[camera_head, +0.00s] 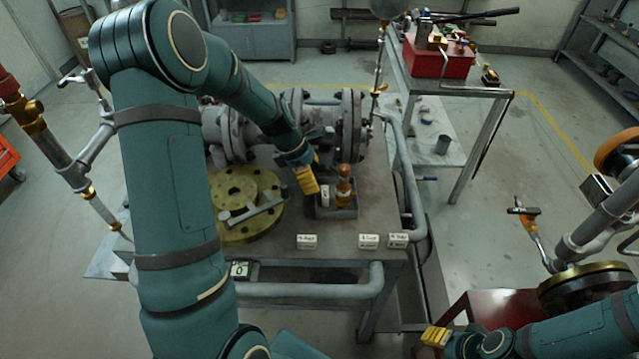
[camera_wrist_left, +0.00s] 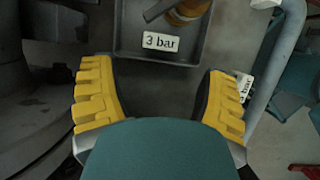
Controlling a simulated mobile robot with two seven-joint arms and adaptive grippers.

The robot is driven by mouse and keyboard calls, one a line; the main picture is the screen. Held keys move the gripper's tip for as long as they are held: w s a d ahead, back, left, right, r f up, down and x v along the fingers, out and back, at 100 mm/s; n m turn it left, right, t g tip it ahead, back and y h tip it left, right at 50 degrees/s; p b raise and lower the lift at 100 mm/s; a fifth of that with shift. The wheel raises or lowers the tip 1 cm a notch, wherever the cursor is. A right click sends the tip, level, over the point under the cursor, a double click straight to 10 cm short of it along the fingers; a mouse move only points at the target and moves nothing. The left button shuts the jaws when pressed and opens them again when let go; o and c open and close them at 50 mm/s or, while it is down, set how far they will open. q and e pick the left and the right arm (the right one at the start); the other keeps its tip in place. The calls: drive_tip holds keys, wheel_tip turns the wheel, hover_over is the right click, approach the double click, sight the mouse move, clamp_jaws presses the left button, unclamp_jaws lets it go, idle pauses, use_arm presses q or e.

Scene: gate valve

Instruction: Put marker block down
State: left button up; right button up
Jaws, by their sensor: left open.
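A white marker block (camera_wrist_left: 161,42) reading "3 bar" is in the grey tray (camera_wrist_left: 185,57), near one edge, in the left wrist view. In the head view the block (camera_head: 325,195) stands in the same tray on the workbench. My left gripper (camera_head: 307,180) is over the bench beside the tray. In the left wrist view the gripper (camera_wrist_left: 160,75) has its yellow fingers spread with nothing between them; the block is beyond the tips. Another white block (camera_wrist_left: 244,86) is partly hidden by the right-hand finger. My right gripper (camera_head: 436,336) is low at the right, away from the bench.
A brass and orange fitting (camera_head: 343,186) stands in the tray. Several white blocks (camera_head: 307,241) line the bench's front. Yellow flanges (camera_head: 236,200) with a wrench lie left; grey flanged pipework (camera_head: 350,125) stands behind. A bent pipe rail (camera_head: 411,190) runs along the right side.

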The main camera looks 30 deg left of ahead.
use_arm(q)
drive_tip(key=v, duration=0.5)
drive_tip(key=shift+a+p, duration=0.1)
drive_tip(key=shift+p, duration=0.3)
